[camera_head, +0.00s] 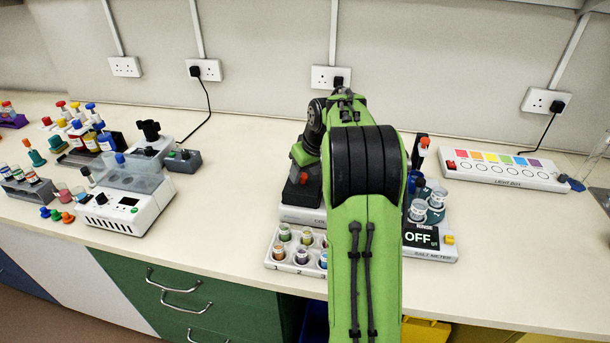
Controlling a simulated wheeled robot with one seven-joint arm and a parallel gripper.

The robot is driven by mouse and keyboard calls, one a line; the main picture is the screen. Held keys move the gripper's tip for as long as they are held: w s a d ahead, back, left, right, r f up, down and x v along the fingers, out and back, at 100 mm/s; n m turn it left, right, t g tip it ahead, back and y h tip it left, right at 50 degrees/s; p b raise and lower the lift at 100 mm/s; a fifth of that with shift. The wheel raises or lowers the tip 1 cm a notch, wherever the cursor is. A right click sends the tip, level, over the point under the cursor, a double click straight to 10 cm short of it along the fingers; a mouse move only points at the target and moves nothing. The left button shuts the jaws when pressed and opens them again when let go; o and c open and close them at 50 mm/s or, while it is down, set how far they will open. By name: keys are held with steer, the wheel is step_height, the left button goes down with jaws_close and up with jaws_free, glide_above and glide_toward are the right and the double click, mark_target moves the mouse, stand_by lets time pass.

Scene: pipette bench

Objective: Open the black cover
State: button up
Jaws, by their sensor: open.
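A dark block that looks like the black cover (300,193) sits on a white device base (301,215) at the middle of the bench, left of my forearm. The start of the base's label shows; the rest is hidden behind my arm. My green and black arm reaches up from the bottom and bends down at the back. My gripper (307,158) is at the upper part of the dark block, beside a red part. It is open, but its fingertips are hard to make out and I cannot tell whether they touch the cover.
A white vial tray (280,258) stands in front of the base. A meter reading OFF (430,251) with clear cups is right of my arm. A light box (508,172) lies farther right, a white device (128,205) and bottles left. Bench between is clear.

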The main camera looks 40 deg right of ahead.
steer(key=shift+w+f, duration=0.1)
steer(key=shift+f, duration=0.1)
jaws_close()
steer(key=shift+r, duration=0.1)
steer(key=shift+w+d+r+p, duration=0.15)
steer(key=shift+w+d+p, duration=0.15)
steer(key=shift+p, duration=0.3)
steer(key=w+d+p, duration=0.3)
steer(key=p, duration=0.3)
steer(key=w+d+p, duration=0.3)
steer(key=d+p, duration=0.1)
steer(key=p, duration=0.2)
steer(key=shift+w+d+r, duration=0.15)
steer(key=shift+w, duration=0.1)
steer(key=shift+w+d+f+p, duration=0.3)
steer(key=shift+w+d+p, duration=0.05)
steer(key=shift+p, duration=0.05)
jaws_free()
steer(key=shift+s, duration=0.1)
